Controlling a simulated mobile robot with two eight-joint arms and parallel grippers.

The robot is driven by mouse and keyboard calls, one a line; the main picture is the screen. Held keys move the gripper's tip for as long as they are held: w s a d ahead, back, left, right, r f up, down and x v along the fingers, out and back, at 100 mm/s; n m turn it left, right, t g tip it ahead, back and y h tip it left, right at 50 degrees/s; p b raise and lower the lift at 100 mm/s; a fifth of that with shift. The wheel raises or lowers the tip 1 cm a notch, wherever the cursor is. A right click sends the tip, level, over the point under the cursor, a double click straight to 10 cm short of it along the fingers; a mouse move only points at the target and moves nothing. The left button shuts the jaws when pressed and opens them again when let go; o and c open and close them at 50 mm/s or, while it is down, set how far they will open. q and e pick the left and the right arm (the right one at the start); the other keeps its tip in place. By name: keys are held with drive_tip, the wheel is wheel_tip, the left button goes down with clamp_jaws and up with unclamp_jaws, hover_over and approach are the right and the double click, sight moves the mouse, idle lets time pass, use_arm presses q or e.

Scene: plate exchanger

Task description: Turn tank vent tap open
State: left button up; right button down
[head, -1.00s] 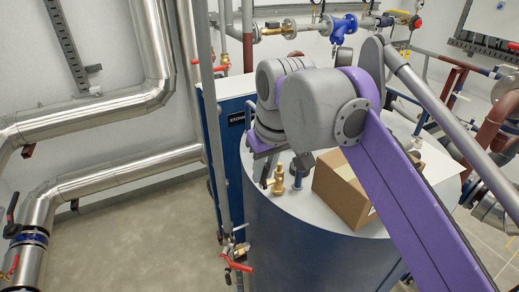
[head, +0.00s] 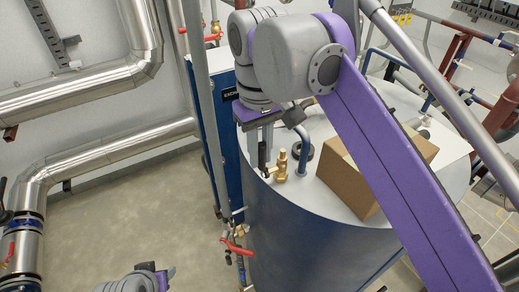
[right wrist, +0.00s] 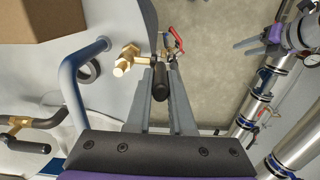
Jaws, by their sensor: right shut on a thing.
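The brass vent tap (head: 281,170) stands upright on the flat light top of the blue tank (head: 300,235), near its front left edge. In the right wrist view the brass tap body (right wrist: 126,60) is just left of the fingers, and its black handle (right wrist: 161,82) lies between them. My right gripper (head: 265,165) points down beside the tap; it also shows in the wrist view (right wrist: 162,90), shut on the black handle. My left gripper (head: 160,275) is at the bottom of the head view, away from the tank; its jaw opening is unclear.
A cardboard box (head: 345,175) and a bent blue pipe (head: 308,145) stand on the tank top near the tap. A vertical grey pipe with red-handled valves (head: 235,248) runs in front of the tank's left side. Large silver pipes (head: 110,145) line the left wall; floor between is clear.

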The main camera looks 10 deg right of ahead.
drive_tip(key=shift+s, duration=0.1)
drive_tip(key=c, duration=0.8)
unclamp_jaws()
drive_tip(key=shift+s, duration=0.1)
drive_tip(key=shift+r, duration=0.1)
drive_tip(key=r+p, duration=0.1)
drive_tip(key=r, duration=0.4)
drive_tip(key=r+p, duration=0.1)
drive_tip(key=r, duration=0.4)
drive_tip(key=shift+w+r, duration=0.2)
drive_tip(key=shift+r, duration=0.1)
use_arm(q)
drive_tip(key=w+r, duration=0.1)
drive_tip(key=r, duration=0.2)
drive_tip(key=shift+w, duration=0.35)
use_arm(e)
drive_tip(key=shift+s, duration=0.1)
use_arm(q)
drive_tip(key=shift+f, duration=0.1)
